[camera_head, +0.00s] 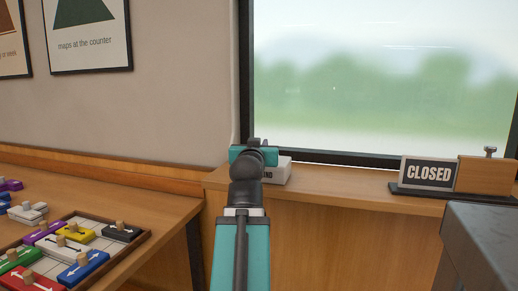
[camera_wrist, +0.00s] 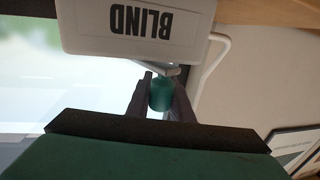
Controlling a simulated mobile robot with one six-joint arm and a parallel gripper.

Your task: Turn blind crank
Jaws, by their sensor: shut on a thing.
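The blind crank's white housing (camera_wrist: 95,38), lettered BLIND, fills the top of the wrist view, upside down there. A teal knob (camera_wrist: 162,95) sits below it, against a small white piece that looks like the crank arm. My gripper (camera_wrist: 160,88) is shut on this knob, with one dark finger on each side. In the head view the housing (camera_head: 281,172) stands on the wooden ledge under the window, mostly hidden behind my arm. The knob and fingertips cannot be made out there.
A CLOSED sign (camera_head: 428,172) stands on the ledge (camera_head: 345,182) to the right, beside a wooden block (camera_head: 485,174). A tray (camera_head: 150,234) of coloured arrow tiles lies on the left table. A grey box (camera_head: 485,245) is at lower right. The window (camera_head: 385,80) is uncovered.

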